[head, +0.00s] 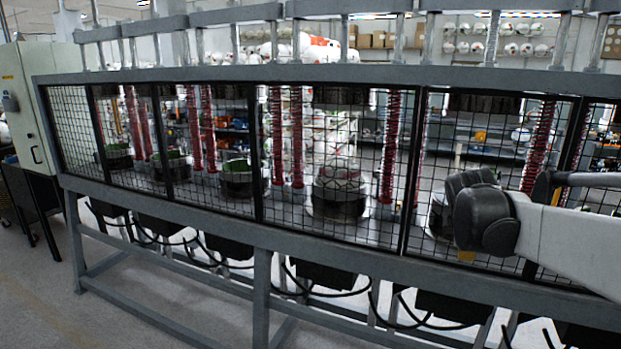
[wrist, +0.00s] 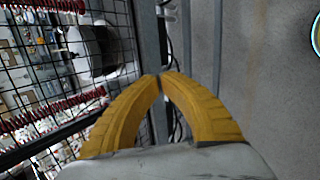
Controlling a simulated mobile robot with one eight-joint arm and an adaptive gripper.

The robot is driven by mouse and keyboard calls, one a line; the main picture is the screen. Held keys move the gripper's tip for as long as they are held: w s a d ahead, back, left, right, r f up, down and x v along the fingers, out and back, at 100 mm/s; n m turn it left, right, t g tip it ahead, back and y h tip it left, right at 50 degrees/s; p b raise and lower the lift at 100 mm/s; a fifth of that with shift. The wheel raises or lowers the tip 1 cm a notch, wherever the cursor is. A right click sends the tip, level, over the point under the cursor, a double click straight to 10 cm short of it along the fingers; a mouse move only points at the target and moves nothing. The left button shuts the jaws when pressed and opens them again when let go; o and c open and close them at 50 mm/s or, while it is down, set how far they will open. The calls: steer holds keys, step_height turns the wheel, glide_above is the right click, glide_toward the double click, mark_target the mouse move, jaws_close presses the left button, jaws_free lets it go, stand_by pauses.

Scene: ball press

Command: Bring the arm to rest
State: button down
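My gripper (wrist: 160,76) shows in the wrist view with two yellow curved fingers. Their tips meet or nearly meet, with nothing held between them. In the head view my pale arm with its dark joint reaches in from the right, in front of the press's mesh guard (head: 230,150); the gripper is mostly hidden there. In the wrist view the fingertips appear over a grey frame bar (wrist: 150,40), with the mesh to the left. I cannot tell how close they are to it.
The long grey press frame (head: 262,300) spans the head view, with red springs (head: 277,135) and round moulds (head: 240,180) behind the mesh. Black boxes and cables hang beneath. A pale cabinet (head: 28,110) stands at the left end. Grey floor (head: 40,310) is open at front left.

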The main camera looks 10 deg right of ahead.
steer(key=s+a+f+m+y+b, duration=0.1)
steer(key=s+a+f+m+y, duration=0.1)
steer(key=s+a, duration=0.4)
steer(key=s+a+f+m+t+y+b, duration=0.1)
steer(key=s+a+f+m, duration=0.4)
steer(key=a, duration=0.8)
steer(key=s+a+f+m+t+y+b, duration=0.1)
steer(key=s+a+f+m+y, duration=0.1)
steer(key=s+a+f+m, duration=0.2)
steer(key=s+a+f, duration=0.1)
steer(key=s+a, duration=0.2)
steer(key=a, duration=0.2)
steer(key=shift+a+y+b, duration=0.3)
steer(key=shift+a+b, duration=0.05)
